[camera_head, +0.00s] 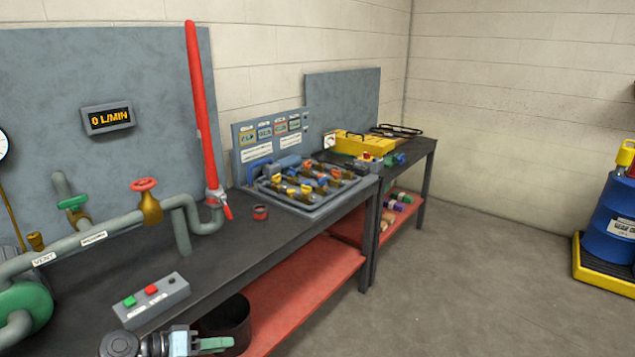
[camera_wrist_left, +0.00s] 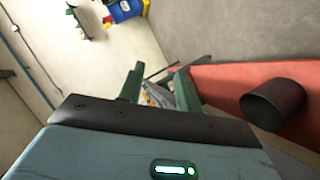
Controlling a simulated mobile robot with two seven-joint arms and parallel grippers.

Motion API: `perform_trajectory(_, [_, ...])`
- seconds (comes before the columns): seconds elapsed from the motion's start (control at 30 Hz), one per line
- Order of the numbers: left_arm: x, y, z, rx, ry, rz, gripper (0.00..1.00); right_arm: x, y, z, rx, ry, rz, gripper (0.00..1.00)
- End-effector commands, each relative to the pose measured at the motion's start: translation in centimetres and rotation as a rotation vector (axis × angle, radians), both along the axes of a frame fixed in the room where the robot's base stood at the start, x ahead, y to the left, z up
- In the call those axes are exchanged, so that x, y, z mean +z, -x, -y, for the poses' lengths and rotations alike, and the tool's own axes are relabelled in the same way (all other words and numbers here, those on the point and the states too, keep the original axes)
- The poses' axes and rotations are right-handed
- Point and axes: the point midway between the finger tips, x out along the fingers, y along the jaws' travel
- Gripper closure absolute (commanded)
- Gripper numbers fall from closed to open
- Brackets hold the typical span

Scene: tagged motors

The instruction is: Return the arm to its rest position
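My left gripper (camera_head: 212,345) shows at the bottom edge of the head view, with its green finger pointing right. It is in front of the bench, beside a dark round bin (camera_head: 226,320). In the left wrist view the two green fingers of this left gripper (camera_wrist_left: 159,84) stand apart, with nothing held between them. Most of my left arm is cut off by the lower edge of the head view. My right gripper is in neither view.
The dark bench (camera_head: 255,262) carries a button box (camera_head: 150,300), pipes with a red valve wheel (camera_head: 144,184), a red ring (camera_head: 260,212) and a tray of tagged parts (camera_head: 300,205). A red lower shelf (camera_head: 300,285) lies beneath. Open floor (camera_head: 480,290) extends right, toward a blue drum (camera_head: 610,220).

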Motion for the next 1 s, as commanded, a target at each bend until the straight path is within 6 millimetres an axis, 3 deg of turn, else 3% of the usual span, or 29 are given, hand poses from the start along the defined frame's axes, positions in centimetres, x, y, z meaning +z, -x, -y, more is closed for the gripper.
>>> perform_trajectory(0.1, [-2.0,-2.2,-2.9,0.131,-0.183,0.048,0.66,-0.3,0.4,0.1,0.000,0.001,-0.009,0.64])
perform_trajectory(0.23, [-3.1,-4.4,-6.6,0.263,-0.381,0.130,0.66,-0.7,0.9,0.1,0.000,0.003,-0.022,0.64])
perform_trajectory(0.5, [-1.6,-7.8,-13.4,0.465,-0.755,0.380,0.66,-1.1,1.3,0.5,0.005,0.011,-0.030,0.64])
perform_trajectory(0.7, [0.7,-9.0,-15.9,0.524,-0.938,0.554,0.66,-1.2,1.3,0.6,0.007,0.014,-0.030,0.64])
perform_trajectory(0.97, [3.5,-9.8,-17.1,0.544,-1.104,0.744,0.66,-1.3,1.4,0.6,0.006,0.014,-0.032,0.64])
perform_trajectory(1.0, [1.8,-8.6,-16.3,0.525,-1.095,0.722,0.66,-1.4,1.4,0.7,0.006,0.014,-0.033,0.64])
